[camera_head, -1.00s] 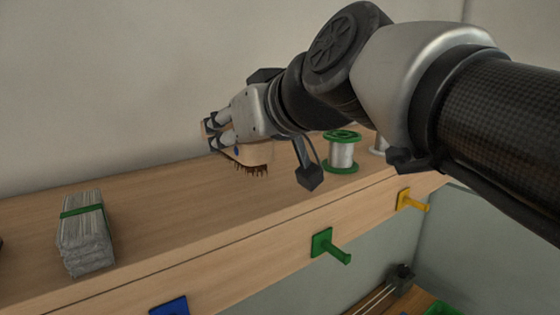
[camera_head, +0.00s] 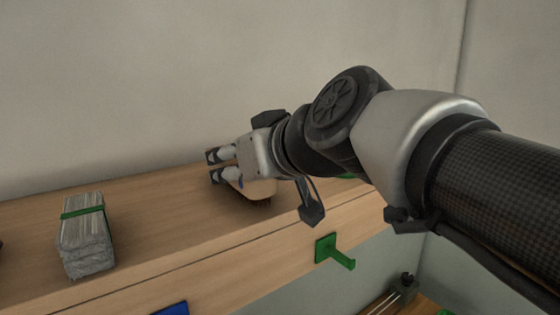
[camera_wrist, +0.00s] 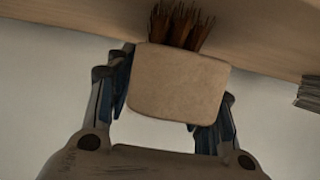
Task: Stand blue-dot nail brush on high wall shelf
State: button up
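The nail brush (camera_head: 262,189) has a pale wooden body, brown bristles and a small blue dot on its side. It is at the high wall shelf (camera_head: 160,225), with its bristles down close to the shelf top; I cannot tell whether they touch. My gripper (camera_head: 214,167) is around the brush, which sits between its fingers. In the wrist view the brush's wooden body (camera_wrist: 178,82) fills the space between the two fingers (camera_wrist: 170,95), and its bristles point toward the shelf board. My gripper hides part of the brush in the head view.
A grey bundle with a green band (camera_head: 86,236) stands on the shelf at the left. A green peg (camera_head: 335,251) and a blue peg plate (camera_head: 170,308) are on the shelf's front. A green-rimmed spool is mostly hidden behind my arm. The shelf between bundle and brush is clear.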

jog(key=shift+o, duration=0.8)
jog(key=shift+r+p, duration=0.25)
jog(key=shift+p, duration=0.05)
jog(key=b+v, duration=0.2)
jog(key=v, duration=1)
jog(key=shift+f, duration=0.15)
